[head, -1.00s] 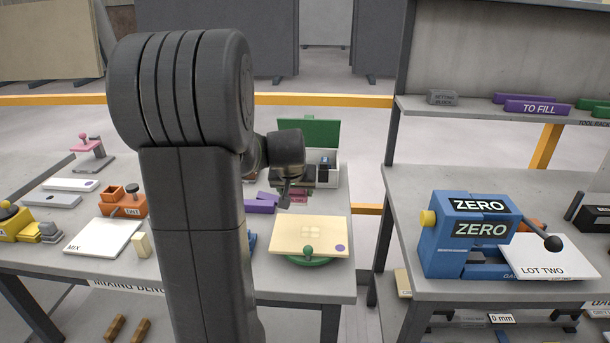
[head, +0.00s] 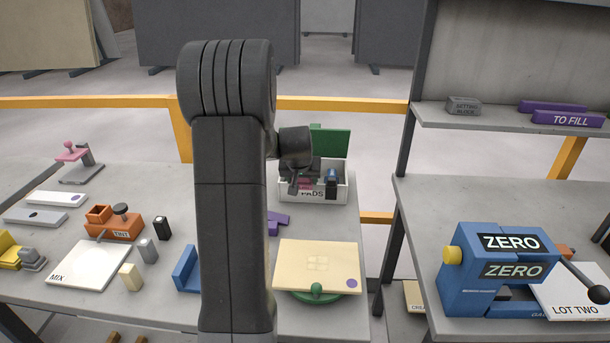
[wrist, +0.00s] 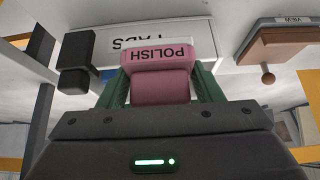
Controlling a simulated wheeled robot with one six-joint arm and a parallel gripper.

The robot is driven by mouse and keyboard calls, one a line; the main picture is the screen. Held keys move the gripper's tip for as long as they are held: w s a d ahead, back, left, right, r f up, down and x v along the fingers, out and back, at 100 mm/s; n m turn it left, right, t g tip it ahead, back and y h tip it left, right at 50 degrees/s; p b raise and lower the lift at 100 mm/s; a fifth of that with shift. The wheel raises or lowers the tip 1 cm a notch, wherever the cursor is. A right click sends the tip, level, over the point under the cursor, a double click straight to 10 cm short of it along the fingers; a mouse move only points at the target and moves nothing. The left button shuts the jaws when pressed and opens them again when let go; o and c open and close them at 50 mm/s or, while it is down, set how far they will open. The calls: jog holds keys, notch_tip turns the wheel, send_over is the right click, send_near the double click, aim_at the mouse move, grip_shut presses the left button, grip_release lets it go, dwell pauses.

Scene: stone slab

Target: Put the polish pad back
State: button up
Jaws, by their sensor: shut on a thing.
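The pink polish pad (head: 304,183), lettered POLISH, is held between the green fingers of my gripper (wrist: 160,88). The pad (wrist: 158,58) fills the middle of the wrist view. My gripper (head: 300,178) is at the white box (head: 339,193) lettered PADS, whose green lid (head: 330,140) stands open behind. In the wrist view the box (wrist: 190,35) appears upside down beyond the pad. I cannot tell whether the pad is above the box or partly inside it. My arm and gripper hide part of the box's inside.
A black and blue pad (head: 331,182) stands at the box's right part. A cream board (head: 318,262) on a green round base lies in front. A separate bench at right holds a blue ZERO device (head: 490,275).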

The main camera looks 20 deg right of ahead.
jog(key=w+d+p, duration=0.1)
jog(key=w, duration=0.2)
jog(key=w+d+f, duration=0.1)
jog(key=w+d, duration=0.1)
jog(key=w, duration=0.1)
jog(key=w+d+f+p, duration=0.1)
jog(key=w, duration=0.2)
jog(key=shift+w+d+p, duration=0.15)
jog(key=shift+d+p, duration=0.15)
jog(key=shift+p, duration=0.05)
notch_tip(320, 180, down, 4)
jog(key=shift+f+p, duration=0.2)
jog(key=shift+p, duration=0.35)
jog(key=shift+w+f, duration=0.15)
jog(key=shift+f, duration=0.25)
jog(key=o, duration=0.9)
jog(key=shift+o, duration=0.2)
